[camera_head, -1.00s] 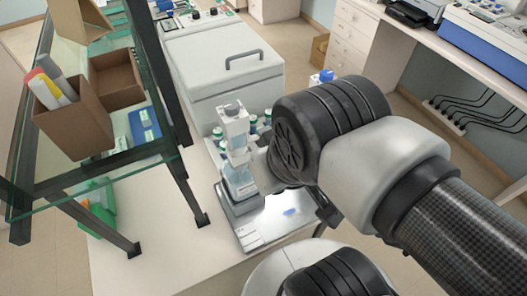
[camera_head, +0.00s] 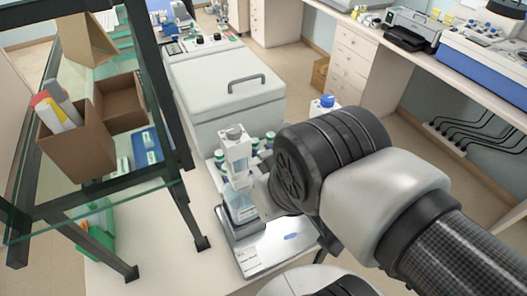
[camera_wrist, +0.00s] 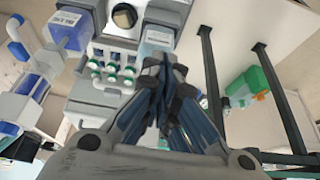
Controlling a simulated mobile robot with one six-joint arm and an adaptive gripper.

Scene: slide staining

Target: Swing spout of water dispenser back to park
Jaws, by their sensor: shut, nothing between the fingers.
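The water dispenser (camera_head: 236,150) stands upright on the bench in the head view, a white head over a clear, bluish bottle (camera_head: 241,208). I cannot make out its spout or which way it points. My arm covers the area just right of it and hides my gripper in the head view. In the wrist view my gripper (camera_wrist: 160,64) is shut, fingers together and empty. The fingertips overlap a pale-blue labelled container (camera_wrist: 158,38) in the picture; I cannot tell whether they touch it.
A silvery tray (camera_head: 268,254) lies in front of the dispenser. Green-capped bottles (camera_wrist: 113,69) stand close by. A large grey lidded box (camera_head: 215,85) stands behind. A glass shelf with dark legs (camera_head: 187,217) and a cardboard box (camera_head: 85,150) borders the left.

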